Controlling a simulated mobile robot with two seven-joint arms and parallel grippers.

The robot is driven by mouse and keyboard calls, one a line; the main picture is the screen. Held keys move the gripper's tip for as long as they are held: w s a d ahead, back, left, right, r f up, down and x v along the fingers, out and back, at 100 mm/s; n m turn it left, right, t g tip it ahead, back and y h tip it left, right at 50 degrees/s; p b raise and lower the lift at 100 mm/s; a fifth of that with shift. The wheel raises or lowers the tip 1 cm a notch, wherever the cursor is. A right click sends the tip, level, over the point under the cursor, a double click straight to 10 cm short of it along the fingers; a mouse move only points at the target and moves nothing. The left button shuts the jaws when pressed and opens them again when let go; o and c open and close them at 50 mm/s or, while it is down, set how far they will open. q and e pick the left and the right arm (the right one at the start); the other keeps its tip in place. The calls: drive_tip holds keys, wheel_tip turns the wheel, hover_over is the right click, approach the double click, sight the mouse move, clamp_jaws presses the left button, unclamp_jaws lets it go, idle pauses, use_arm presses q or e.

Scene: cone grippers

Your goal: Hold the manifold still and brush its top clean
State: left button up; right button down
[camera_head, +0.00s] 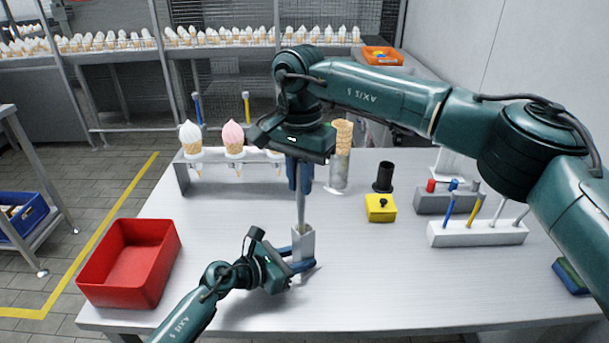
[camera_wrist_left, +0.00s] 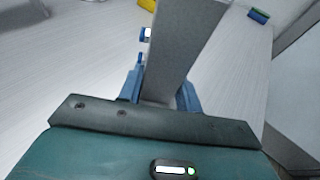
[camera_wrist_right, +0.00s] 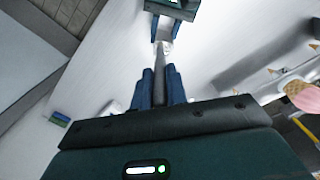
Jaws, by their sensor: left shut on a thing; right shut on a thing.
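The manifold (camera_head: 303,243) is a grey upright block standing on the bench, near the front middle. My left gripper (camera_head: 300,267) is shut on its lower part; the left wrist view shows the block (camera_wrist_left: 185,45) rising between the blue fingers (camera_wrist_left: 160,92). My right gripper (camera_head: 299,175) points down above it, shut on a brush with a slim grey handle (camera_head: 301,210). The brush's lower end is at the manifold's top; whether it touches is unclear. The right wrist view shows the handle (camera_wrist_right: 160,75) between the fingers (camera_wrist_right: 161,88) and a pale tip beyond.
A red bin (camera_head: 105,275) stands at the left. Cones sit in a holder (camera_head: 181,175) at the back left. A yellow box (camera_head: 380,214), black cylinder (camera_head: 384,177) and white tool rack (camera_head: 475,235) stand to the right. The front right of the bench is mostly clear.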

drive_tip(key=shift+d, duration=0.1)
idle(0.3)
drive_tip(key=shift+w+d, duration=0.65)
drive_tip(key=shift+d, duration=0.2)
drive_tip(key=shift+a, duration=0.2)
drive_tip(key=shift+a+f, duration=0.15)
drive_tip(key=shift+a, duration=1.15)
drive_tip(key=shift+d, duration=0.15)
drive_tip(key=shift+w+d, duration=0.65)
drive_tip(key=shift+d, duration=0.25)
drive_tip(key=shift+s+a, duration=0.1)
drive_tip(key=shift+a, duration=0.05)
drive_tip(key=shift+s+a, duration=0.6)
drive_tip(key=shift+a, duration=0.25)
drive_tip(key=shift+w+d, duration=0.1)
